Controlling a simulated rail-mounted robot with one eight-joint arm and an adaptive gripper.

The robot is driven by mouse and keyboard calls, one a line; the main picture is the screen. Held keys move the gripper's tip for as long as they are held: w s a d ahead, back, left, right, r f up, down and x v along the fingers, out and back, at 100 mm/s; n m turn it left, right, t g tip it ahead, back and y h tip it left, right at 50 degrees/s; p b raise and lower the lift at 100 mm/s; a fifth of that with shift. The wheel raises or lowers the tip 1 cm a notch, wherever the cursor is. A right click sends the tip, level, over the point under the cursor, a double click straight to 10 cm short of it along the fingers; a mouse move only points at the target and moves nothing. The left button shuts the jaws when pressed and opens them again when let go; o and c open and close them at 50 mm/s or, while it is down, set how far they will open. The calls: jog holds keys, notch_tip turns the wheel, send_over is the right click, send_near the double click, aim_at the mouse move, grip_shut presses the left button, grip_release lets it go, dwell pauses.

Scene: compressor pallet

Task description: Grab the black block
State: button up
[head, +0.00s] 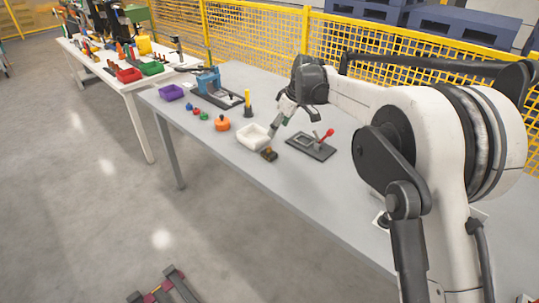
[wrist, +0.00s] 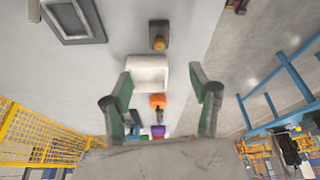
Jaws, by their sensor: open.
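A small dark block (head: 269,154) with a brownish part lies on the grey table, just in front of a white bin. It also shows in the wrist view as a dark block (wrist: 158,30) with an orange-brown part, beyond the bin. The white bin (head: 246,138) sits next to it and appears in the wrist view (wrist: 149,61) between and beyond my fingers. My gripper (head: 276,130) is above the table near the bin, its fingers pointing down. In the wrist view my gripper (wrist: 162,80) has its two fingers wide apart, with nothing held.
A grey fixture plate with a red handle (head: 314,145) lies right of the block. An orange round piece (head: 222,123), a yellow-topped post (head: 248,103), a blue machine (head: 210,84) and a purple bin (head: 172,92) stand farther left. Yellow fencing (head: 270,45) runs behind.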

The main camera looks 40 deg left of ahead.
aim_at(270, 148)
jog(key=x, duration=0.7)
jog(key=shift+a+f, duration=0.1)
jog(key=shift+f, duration=0.25)
jog(key=shift+d+x, duration=0.15)
jog(key=shift+x, duration=1.2)
jog(key=shift+d+x, duration=0.1)
jog(key=shift+x, duration=1.25)
jog(key=shift+c, duration=0.5)
jog(key=c, duration=1.3)
jog(key=shift+o, duration=0.2)
